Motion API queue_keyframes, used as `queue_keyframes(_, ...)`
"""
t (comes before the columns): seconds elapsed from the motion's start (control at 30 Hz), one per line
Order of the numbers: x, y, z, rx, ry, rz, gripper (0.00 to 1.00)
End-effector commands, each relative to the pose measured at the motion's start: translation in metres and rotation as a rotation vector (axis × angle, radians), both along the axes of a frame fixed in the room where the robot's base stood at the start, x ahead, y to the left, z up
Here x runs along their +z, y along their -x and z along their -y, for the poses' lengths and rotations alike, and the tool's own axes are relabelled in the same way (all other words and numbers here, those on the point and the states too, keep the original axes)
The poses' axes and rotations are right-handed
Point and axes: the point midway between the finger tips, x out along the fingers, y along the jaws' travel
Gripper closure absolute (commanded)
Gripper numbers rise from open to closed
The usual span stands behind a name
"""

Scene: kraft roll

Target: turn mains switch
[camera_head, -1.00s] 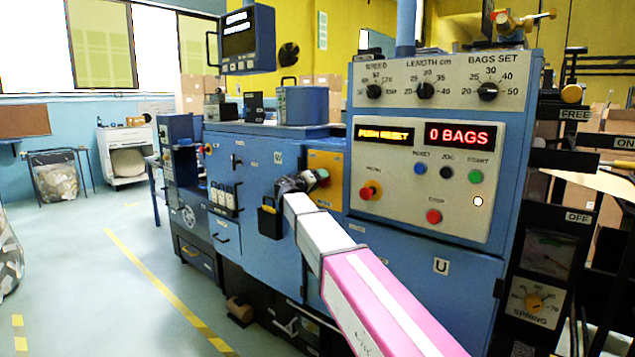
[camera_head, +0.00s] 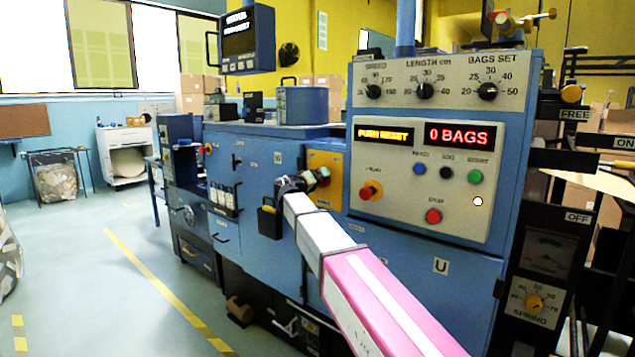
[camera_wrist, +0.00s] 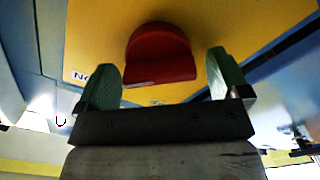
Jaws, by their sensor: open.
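The mains switch is a red knob (camera_wrist: 160,55) on a yellow plate (camera_wrist: 205,18) in the wrist view. My gripper (camera_wrist: 165,80) is open, with one green fingertip on each side of the knob's lower part. Gaps show between the fingers and the knob, so I see no contact. In the head view the yellow plate (camera_head: 330,199) sits on the blue machine front, and my gripper (camera_head: 318,175) is right in front of it. There the gripper hides the red knob.
The grey control panel (camera_head: 400,215) with lit displays, dials and buttons stands just right of the plate. A black holder (camera_head: 269,221) hangs on the machine front left of my arm. The floor (camera_head: 85,285) at the left is mostly open.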

Motion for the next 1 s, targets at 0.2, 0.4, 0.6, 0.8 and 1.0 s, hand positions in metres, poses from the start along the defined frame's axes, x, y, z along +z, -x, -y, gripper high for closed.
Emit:
queue_keyframes(0.2, 0.000, 0.009, -0.007, 0.001, 0.001, 0.000, 0.06)
queue_keyframes(0.4, 0.000, 0.038, -0.028, 0.002, 0.001, 0.000, 0.06)
queue_keyframes(0.6, 0.000, 0.066, -0.051, 0.003, 0.000, 0.000, 0.06)
queue_keyframes(0.8, 0.000, 0.082, -0.064, 0.001, 0.000, 0.000, 0.06)
queue_keyframes(1.0, 0.000, 0.086, -0.067, 0.000, 0.000, 0.000, 0.06)
